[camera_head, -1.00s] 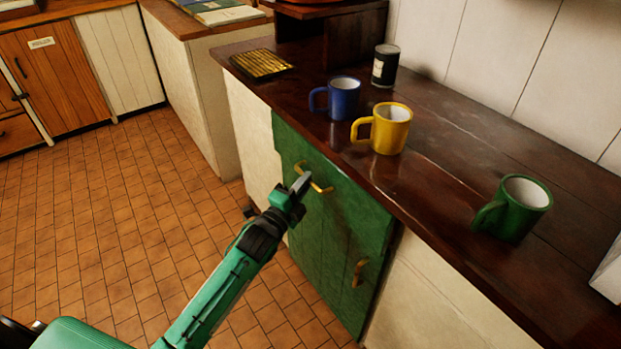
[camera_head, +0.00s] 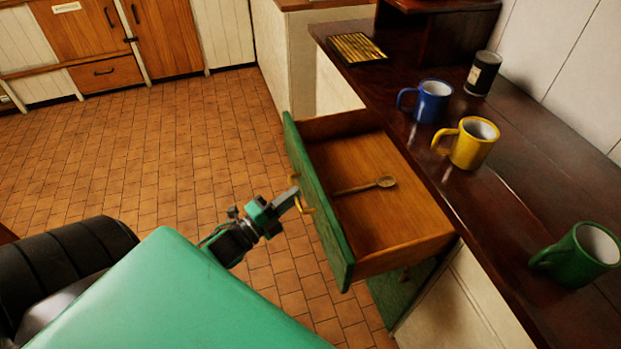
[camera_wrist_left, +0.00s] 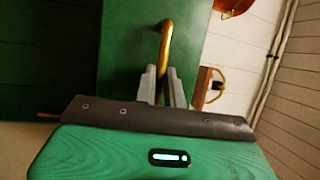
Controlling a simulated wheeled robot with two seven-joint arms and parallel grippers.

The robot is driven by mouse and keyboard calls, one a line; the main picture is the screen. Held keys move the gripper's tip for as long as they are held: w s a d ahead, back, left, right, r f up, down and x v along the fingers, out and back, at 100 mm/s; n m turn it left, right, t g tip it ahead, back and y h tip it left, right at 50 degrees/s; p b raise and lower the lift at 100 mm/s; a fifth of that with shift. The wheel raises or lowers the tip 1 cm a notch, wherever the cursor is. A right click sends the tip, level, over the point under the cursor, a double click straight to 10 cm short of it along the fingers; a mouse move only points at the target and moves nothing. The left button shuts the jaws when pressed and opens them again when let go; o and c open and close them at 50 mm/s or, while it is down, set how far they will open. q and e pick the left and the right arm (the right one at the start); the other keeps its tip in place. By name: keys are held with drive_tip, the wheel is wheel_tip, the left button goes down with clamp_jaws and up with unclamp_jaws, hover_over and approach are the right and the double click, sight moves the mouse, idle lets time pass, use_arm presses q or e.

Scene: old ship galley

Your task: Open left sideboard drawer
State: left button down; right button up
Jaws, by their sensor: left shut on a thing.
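The sideboard drawer (camera_head: 375,215) has a green front and a wooden inside, and it stands pulled well out from under the dark worktop. A wooden spoon (camera_head: 366,186) lies in it. My left gripper (camera_head: 296,194) is shut on the drawer's brass handle (camera_head: 304,201) at the outer face of the front. In the left wrist view the handle (camera_wrist_left: 167,45) runs down between the two grey fingers (camera_wrist_left: 163,85). My right gripper is not in view.
Blue (camera_head: 433,102), yellow (camera_head: 471,143) and green (camera_head: 582,254) mugs stand on the worktop (camera_head: 510,200), with a dark canister (camera_head: 483,74) and a golden ribbed tray (camera_head: 357,47) farther back. The tiled floor (camera_head: 150,150) left of the drawer is clear.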

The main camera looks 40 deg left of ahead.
use_arm(q)
drive_tip(key=shift+s+a, duration=0.6)
drive_tip(key=shift+s, duration=0.1)
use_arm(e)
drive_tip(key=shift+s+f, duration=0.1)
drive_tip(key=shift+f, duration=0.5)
use_arm(q)
drive_tip(key=c, duration=1.5)
unclamp_jaws()
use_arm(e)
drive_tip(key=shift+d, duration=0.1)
